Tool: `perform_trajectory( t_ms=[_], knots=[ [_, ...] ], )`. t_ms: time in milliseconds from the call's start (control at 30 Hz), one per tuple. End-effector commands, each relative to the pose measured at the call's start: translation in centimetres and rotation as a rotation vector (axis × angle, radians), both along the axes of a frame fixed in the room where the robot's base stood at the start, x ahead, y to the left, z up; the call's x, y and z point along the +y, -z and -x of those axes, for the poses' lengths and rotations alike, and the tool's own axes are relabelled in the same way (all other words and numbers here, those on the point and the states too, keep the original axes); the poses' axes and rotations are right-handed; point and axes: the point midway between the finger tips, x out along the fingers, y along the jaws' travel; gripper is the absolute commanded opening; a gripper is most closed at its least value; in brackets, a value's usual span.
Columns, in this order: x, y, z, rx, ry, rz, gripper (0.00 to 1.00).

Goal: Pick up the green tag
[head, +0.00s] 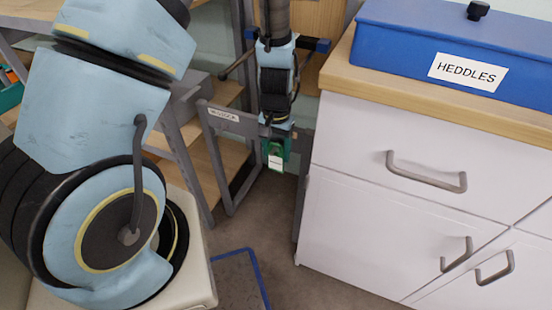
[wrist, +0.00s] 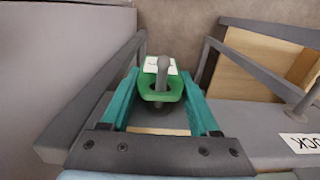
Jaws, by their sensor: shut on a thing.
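The green tag (head: 276,149) has a white label on its front and is between the jaws of my gripper (head: 277,137) in the head view. I cannot tell whether the tag still bears on the peg. The label's writing is too small to read.
A grey metal frame (head: 226,117) with a small name plate stands around and behind my gripper. A white cabinet (head: 390,215) with a wooden top stands close on the right. A blue box (head: 400,40) marked HEDDLES sits on it. A blue-edged mat (head: 240,282) lies on the floor below.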

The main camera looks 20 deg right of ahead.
Motion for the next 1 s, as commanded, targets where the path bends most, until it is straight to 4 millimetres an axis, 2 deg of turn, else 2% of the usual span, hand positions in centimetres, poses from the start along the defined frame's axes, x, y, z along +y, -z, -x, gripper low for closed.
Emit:
perform_trajectory(
  t_ms=[233,400,867,1000],
  knots=[
    [0.0,-0.3,0.0,-0.001,0.0,0.001,0.09],
    [-0.1,-1.8,0.0,-0.001,0.0,0.001,0.09],
    [6.4,-1.4,6.3,0.003,-0.001,-0.003,0.09],
    [8.8,-2.0,8.7,0.007,-0.002,-0.005,0.09]
  ],
)
